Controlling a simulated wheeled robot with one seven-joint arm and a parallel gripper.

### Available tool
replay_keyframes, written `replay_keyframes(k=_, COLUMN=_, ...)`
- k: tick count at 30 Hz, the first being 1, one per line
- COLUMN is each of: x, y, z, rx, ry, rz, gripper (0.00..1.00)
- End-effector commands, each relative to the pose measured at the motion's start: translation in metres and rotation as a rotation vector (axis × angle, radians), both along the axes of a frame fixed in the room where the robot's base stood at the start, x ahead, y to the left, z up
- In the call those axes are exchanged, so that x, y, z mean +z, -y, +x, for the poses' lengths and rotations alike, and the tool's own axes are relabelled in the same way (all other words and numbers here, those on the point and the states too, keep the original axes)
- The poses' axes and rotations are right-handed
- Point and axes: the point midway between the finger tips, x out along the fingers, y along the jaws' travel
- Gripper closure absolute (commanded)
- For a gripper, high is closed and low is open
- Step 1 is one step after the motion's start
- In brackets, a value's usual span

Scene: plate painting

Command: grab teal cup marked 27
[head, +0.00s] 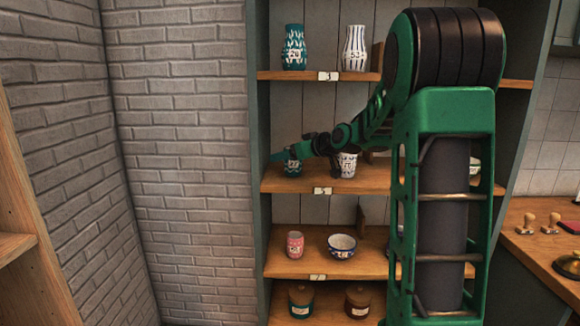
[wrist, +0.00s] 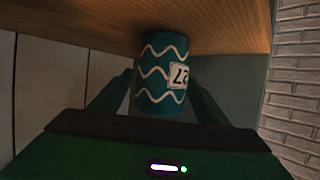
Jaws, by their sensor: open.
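The teal cup marked 27 (wrist: 155,72) has white wavy lines and a pale label. It shows upside down in the wrist view because that picture is inverted. In the head view the teal cup (head: 292,169) stands at the left end of the middle shelf, its upper part hidden by my gripper (head: 285,155). My gripper (wrist: 160,88) is open, with one finger on each side of the cup in the wrist view. Whether the fingers touch the cup I cannot tell.
A white patterned cup (head: 347,165) stands right of the teal cup on the middle shelf (head: 320,186). A teal vase (head: 294,48) and striped vase (head: 355,49) stand on the shelf above. A pink cup (head: 295,244) and bowl (head: 341,247) stand below. A brick wall (head: 185,150) is left.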

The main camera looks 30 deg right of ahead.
Motion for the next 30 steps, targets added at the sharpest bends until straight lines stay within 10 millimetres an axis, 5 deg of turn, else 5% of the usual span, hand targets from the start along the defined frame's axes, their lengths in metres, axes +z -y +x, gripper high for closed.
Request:
replay_keyframes(k=10, x=-0.0058, y=-0.0017, z=0.0145, rx=-0.001, ry=0.001, rz=0.001, gripper=0.31)
replay_keyframes(k=17, x=-0.0059, y=-0.0018, z=0.0143, rx=0.000, ry=0.001, rz=0.000, gripper=0.81)
replay_keyframes(k=30, x=0.0021, y=-0.0009, z=0.0109, rx=-0.001, ry=0.002, rz=0.000, gripper=0.81)
